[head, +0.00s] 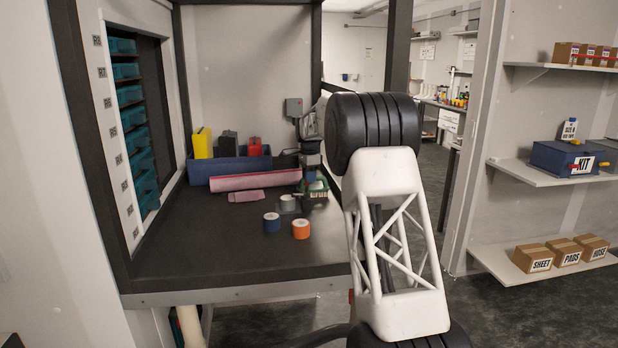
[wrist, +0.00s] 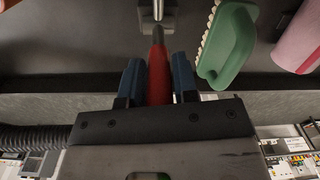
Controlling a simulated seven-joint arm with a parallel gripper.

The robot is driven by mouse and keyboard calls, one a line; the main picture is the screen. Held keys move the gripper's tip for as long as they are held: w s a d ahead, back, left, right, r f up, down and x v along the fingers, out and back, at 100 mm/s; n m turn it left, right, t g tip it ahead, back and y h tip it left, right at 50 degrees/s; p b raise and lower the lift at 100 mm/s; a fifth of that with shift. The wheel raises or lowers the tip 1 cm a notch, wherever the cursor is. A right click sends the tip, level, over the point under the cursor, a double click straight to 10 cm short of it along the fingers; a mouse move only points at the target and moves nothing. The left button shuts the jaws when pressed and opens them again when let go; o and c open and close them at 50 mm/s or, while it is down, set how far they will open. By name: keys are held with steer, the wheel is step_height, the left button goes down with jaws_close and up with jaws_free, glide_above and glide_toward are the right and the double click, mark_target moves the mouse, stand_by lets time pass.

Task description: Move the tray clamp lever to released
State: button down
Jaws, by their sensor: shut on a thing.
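The tray clamp lever shows in the wrist view as a red handle (wrist: 158,72) with a dark tip towards a pale metal bracket (wrist: 157,14) at the top edge. The handle lies between the two blue fingers of my gripper (wrist: 158,88), which is shut on it. In the head view my gripper (head: 312,172) is low over the back right of the bench, and the lever cannot be made out there. The frames do not show clearly which setting the lever is in.
A green brush (wrist: 230,45) lies close right of my gripper, with a pink roll (wrist: 298,38) beyond. On the bench (head: 200,255) stand blue (head: 271,224), orange (head: 300,231) and grey (head: 288,202) rolls. A blue bin (head: 205,172) stands behind. The front left is clear.

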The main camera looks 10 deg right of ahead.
steer(key=shift+d+f+y, duration=0.2)
steer(key=shift+d+y, duration=0.3)
steer(key=shift+y, duration=0.25)
steer(key=shift+d+f+y, duration=0.2)
steer(key=shift+d+y, duration=0.25)
steer(key=shift+y, duration=0.3)
steer(key=c, duration=0.9)
jaws_free()
steer(key=shift+r, duration=0.15)
steer(key=shift+v, duration=3.85)
steer(key=shift+d, duration=0.1)
steer(key=shift+c, duration=0.2)
